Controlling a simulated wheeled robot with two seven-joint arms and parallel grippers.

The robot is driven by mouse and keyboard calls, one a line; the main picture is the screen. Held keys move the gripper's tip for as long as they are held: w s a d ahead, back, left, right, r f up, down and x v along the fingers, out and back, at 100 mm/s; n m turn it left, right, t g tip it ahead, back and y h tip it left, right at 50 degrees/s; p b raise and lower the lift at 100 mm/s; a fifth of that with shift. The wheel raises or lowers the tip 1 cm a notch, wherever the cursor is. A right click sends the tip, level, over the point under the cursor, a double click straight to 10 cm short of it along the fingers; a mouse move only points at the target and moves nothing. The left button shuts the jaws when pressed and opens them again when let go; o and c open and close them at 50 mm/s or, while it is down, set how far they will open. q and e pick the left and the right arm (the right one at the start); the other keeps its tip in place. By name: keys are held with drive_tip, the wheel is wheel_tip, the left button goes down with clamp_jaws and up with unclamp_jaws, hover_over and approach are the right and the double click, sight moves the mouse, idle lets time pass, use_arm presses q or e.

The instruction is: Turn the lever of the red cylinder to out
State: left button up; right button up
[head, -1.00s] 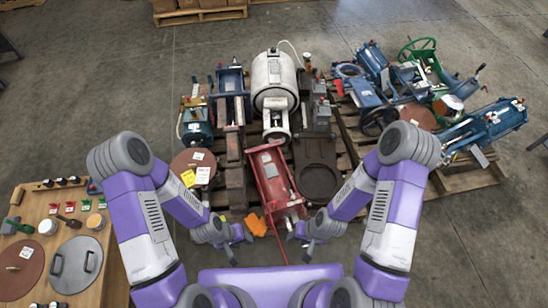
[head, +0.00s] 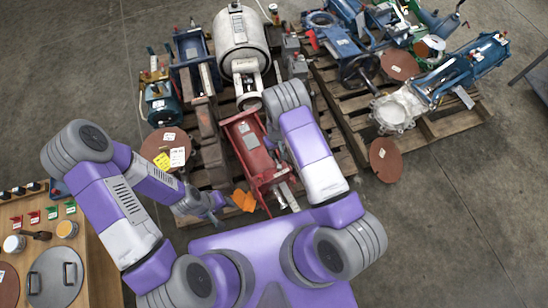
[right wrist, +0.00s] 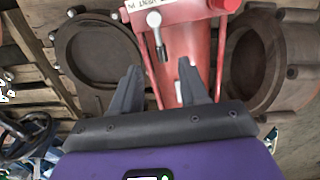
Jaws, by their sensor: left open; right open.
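The red cylinder (head: 252,150) lies on the pallet in the middle of the head view. In the right wrist view its red body (right wrist: 190,45) is at top centre. A silver lever (right wrist: 157,36) with a rounded end stands out from it there. My right gripper (right wrist: 160,75) is open and empty, its fingertips pointing at the red body just short of the lever in the picture. I cannot tell whether they touch. In the head view my right arm hides this gripper. My left gripper (head: 216,212) is open beside an orange piece (head: 243,200), left of the cylinder's near end.
A white tank (head: 238,45) and blue machines stand behind the cylinder. Round dark flanges (right wrist: 95,50) lie on either side of it. A second loaded pallet (head: 455,120) is at the right. A wooden table (head: 85,255) with small parts is at left.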

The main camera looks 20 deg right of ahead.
sight(274, 157)
drive_tip(key=shift+w+a+f, duration=0.15)
drive_tip(key=shift+w+f, duration=0.15)
drive_tip(key=shift+w, duration=0.1)
drive_tip(key=shift+w+f+b, duration=0.1)
drive_tip(key=shift+f+b, duration=0.2)
drive_tip(key=shift+f, duration=0.05)
wheel_tip(274, 157, down, 6)
drive_tip(key=shift+f+b, duration=0.2)
drive_tip(key=shift+b, duration=1)
clamp_jaws()
